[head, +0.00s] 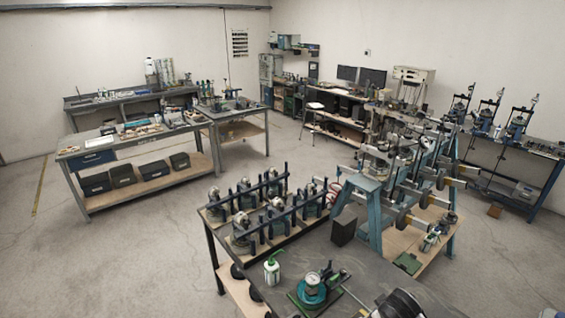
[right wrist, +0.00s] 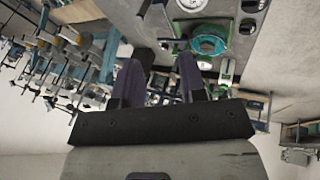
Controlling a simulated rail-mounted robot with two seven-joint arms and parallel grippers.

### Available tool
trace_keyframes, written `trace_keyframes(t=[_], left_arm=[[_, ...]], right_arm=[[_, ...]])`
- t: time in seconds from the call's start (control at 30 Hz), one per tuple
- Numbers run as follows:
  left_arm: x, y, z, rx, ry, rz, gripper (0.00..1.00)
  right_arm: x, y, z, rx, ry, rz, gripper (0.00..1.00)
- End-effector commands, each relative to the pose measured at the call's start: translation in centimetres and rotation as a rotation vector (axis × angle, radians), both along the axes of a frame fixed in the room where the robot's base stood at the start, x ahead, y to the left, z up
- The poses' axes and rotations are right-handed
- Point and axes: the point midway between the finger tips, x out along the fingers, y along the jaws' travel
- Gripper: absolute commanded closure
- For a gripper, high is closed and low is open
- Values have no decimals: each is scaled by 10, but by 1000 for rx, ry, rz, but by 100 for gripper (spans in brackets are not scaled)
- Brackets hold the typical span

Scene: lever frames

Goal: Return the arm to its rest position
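My right gripper (right wrist: 159,62) shows in the right wrist view, with its two dark fingers apart and nothing clearly held between them. The view is turned over, so the bench and its tools appear at the top. In the head view, a black and white rounded part at the bottom right edge may belong to my right arm, but no fingers can be made out there. My left arm and left gripper do not show in either view.
A dark bench (head: 372,262) is close in front, with a green round device (head: 311,290), a white-green bottle (head: 272,268) and a black block (head: 343,228). Lever frames (head: 372,207) stand behind it. Open floor (head: 130,250) lies to the left.

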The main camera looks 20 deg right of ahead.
Motion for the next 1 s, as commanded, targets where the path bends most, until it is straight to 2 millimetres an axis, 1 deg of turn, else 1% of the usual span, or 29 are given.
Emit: trace_keyframes(t=[0.03,0.07,0.1,0.13,0.17,0.2,0.27,0.3,0.37,0.4,0.47,0.5,0.6,0.7,0.8,0.9,1.0], left_arm=[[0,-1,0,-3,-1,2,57],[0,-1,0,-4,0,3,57],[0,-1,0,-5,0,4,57],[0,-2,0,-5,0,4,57],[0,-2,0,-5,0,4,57],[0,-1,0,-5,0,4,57],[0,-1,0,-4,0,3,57],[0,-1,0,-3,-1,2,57],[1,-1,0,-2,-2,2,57],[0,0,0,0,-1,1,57],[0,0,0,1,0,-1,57],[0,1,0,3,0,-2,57],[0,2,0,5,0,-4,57],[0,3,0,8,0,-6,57],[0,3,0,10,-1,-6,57],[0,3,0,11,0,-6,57],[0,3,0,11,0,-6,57]], right_arm=[[-6,31,9,-15,-35,80,62],[-11,48,14,-25,-57,120,62],[-20,69,20,-32,-87,164,62],[-28,85,24,-30,-109,187,62],[-38,100,28,-24,-131,206,62],[-53,119,33,-7,-163,218,62],[-79,147,39,34,-203,225,62],[-99,164,40,70,-220,223,62],[-126,183,40,126,-227,211,62],[-143,194,36,166,-216,202,62],[-166,207,27,220,-187,183,62],[-180,213,19,249,-158,167,62],[-211,225,-4,301,-77,129,62],[-236,232,-18,331,-17,105,62],[-252,234,-27,340,22,94,62],[-260,234,-31,341,43,91,62],[-263,234,-32,340,50,90,62]])
